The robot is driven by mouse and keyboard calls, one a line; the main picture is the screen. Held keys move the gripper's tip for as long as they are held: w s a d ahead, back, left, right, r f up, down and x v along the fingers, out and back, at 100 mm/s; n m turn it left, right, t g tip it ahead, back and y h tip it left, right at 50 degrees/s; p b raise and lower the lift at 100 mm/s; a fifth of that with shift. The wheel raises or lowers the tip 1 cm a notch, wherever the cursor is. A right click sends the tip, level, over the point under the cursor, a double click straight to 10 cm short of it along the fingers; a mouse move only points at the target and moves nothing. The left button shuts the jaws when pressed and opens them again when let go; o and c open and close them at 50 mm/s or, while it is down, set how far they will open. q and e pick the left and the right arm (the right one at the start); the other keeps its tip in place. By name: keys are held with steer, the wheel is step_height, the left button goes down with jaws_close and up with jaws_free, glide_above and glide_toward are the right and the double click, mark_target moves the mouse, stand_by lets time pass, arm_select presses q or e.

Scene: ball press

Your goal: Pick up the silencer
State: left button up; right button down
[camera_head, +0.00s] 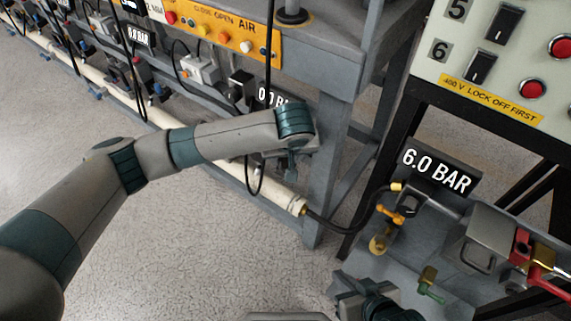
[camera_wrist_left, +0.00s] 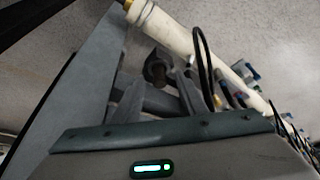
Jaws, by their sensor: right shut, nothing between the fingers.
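My left gripper (camera_head: 290,172) is beside the cream pipe under the grey bench, mostly hidden behind its own wrist in the head view. In the left wrist view its two fingers (camera_wrist_left: 160,90) stand apart. A small dark round part (camera_wrist_left: 157,68), possibly the silencer, shows between them near the tips; I cannot tell whether it is touched. A brass fitting (camera_head: 380,243) hangs at the edge of the grey valve panel at right, which may also be a silencer. My right gripper (camera_head: 345,297) is shut and empty at the bottom, below that panel.
The cream pipe (camera_head: 277,193) runs along the floor side of the bench, with a black hose at its end. The bench leg (camera_head: 322,195) stands close to my left gripper. A 6.0 BAR display (camera_head: 437,170) and red valve (camera_head: 521,243) are at right.

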arm_select(q)
steer(key=shift+c, duration=0.5)
jaws_close()
